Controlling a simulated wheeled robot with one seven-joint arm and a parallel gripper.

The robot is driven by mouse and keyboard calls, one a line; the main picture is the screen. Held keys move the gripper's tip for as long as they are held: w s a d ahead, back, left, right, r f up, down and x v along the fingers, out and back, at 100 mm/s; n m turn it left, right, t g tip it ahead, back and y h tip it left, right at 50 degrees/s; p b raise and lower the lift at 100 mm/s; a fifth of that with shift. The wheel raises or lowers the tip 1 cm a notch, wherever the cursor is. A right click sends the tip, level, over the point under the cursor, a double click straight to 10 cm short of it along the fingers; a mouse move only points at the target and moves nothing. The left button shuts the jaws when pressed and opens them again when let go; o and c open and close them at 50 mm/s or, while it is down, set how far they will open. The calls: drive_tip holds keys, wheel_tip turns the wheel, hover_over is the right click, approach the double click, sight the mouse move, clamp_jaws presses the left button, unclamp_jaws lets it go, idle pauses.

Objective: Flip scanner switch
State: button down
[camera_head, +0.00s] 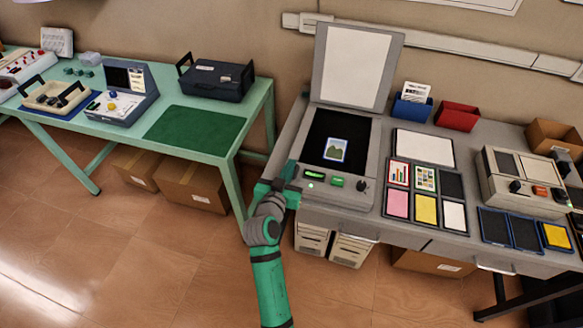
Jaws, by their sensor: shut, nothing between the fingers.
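The scanner (284,207) stands on the left part of the grey desk, its lid (353,62) raised. A picture card (337,149) lies on its dark glass. I cannot tell for sure which of these is the switch. My gripper (291,172) is shut and empty at the left end of this panel. It hides the panel's left corner, and I cannot tell whether it touches.
A tray of coloured cards (451,171) and a second grey device (524,183) stand to the right on the desk. A green table (232,153) with a dark case (216,78) stands to the left. Cardboard boxes (193,186) lie beneath it. The floor in front is clear.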

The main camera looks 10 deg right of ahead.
drive_tip(key=shift+r, duration=0.1)
drive_tip(key=shift+w+r, duration=0.1)
drive_tip(key=shift+r, duration=0.2)
wheel_tip(320, 180, up, 4)
drive_tip(key=shift+f, duration=0.25)
drive_tip(key=r+v, duration=0.2)
drive_tip(key=v, duration=0.7)
drive_tip(key=shift+w, duration=0.15)
